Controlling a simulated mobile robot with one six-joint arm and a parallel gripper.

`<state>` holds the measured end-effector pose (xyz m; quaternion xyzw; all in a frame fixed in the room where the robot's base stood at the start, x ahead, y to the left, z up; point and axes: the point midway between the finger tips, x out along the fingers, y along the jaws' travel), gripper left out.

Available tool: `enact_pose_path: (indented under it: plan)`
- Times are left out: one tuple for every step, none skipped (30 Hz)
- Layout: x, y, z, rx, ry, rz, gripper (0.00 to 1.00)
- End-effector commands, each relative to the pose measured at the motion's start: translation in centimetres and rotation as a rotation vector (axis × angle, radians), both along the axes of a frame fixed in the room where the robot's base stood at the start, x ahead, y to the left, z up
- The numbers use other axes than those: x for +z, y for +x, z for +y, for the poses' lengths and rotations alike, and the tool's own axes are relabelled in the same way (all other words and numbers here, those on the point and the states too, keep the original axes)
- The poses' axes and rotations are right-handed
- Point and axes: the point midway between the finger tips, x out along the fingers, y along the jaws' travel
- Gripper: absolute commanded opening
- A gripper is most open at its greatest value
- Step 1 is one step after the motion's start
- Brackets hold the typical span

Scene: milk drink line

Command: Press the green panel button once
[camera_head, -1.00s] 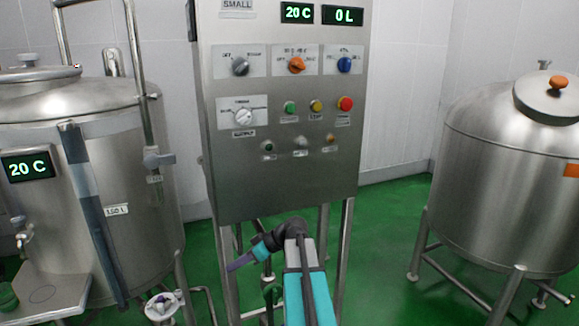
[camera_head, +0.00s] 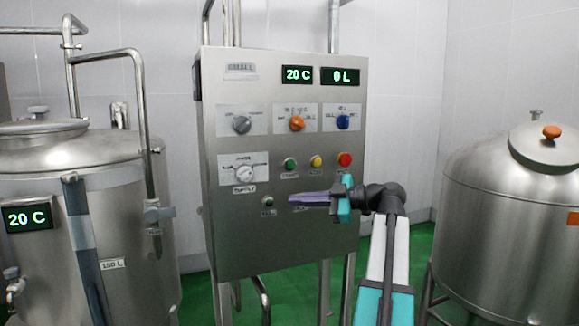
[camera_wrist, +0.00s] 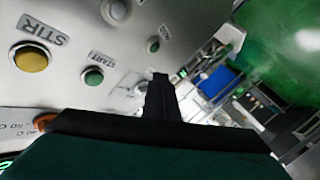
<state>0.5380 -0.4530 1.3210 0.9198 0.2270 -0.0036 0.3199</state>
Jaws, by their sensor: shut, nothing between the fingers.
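The green button (camera_head: 290,163) is in the middle row of the steel control panel (camera_head: 285,245), left of a yellow and a red button. In the wrist view the green button (camera_wrist: 93,77) is labelled START, left of the dark fingers. My gripper (camera_head: 292,199) is shut and empty, pointing left across the panel front, just below the green button in the head view. In the wrist view my gripper's tip (camera_wrist: 160,78) is apart from that button in the picture. Whether the tip touches the panel cannot be told.
A yellow button (camera_head: 316,161), a red button (camera_head: 344,159) and a smaller green one (camera_head: 268,201) are close by. Knobs sit above, including an orange one (camera_head: 297,124). Steel tanks stand left (camera_head: 110,215) and right (camera_head: 500,220) of the panel.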

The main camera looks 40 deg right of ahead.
Motion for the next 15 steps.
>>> enact_pose_path:
  plan:
    - [2.0, -1.1, -0.5, -0.003, -0.035, -0.035, 0.00]
    - [2.9, -1.6, -0.6, -0.002, -0.054, -0.055, 0.00]
    - [4.1, -2.3, -0.7, -0.002, -0.077, -0.078, 0.00]
    - [4.8, -2.8, -0.7, -0.002, -0.094, -0.094, 0.00]
    - [5.5, -3.2, -0.8, 0.000, -0.109, -0.110, 0.00]
    - [6.3, -3.7, -0.8, 0.001, -0.125, -0.125, 0.00]
    - [6.7, -4.0, -0.8, 0.001, -0.137, -0.135, 0.00]
    - [7.1, -4.2, -0.8, 0.001, -0.145, -0.144, 0.00]
    - [7.6, -4.5, -0.8, 0.001, -0.154, -0.153, 0.00]
    - [7.8, -4.7, -0.8, 0.002, -0.159, -0.159, 0.00]
    - [8.0, -4.8, -0.8, 0.002, -0.164, -0.161, 0.00]
    - [8.1, -4.8, -0.8, 0.002, -0.167, -0.164, 0.00]
    - [8.1, -4.9, -0.8, 0.003, -0.168, -0.165, 0.00]
    - [8.1, -4.9, -0.8, 0.002, -0.168, -0.166, 0.00]
    - [8.1, -4.9, -0.8, 0.003, -0.168, -0.166, 0.00]
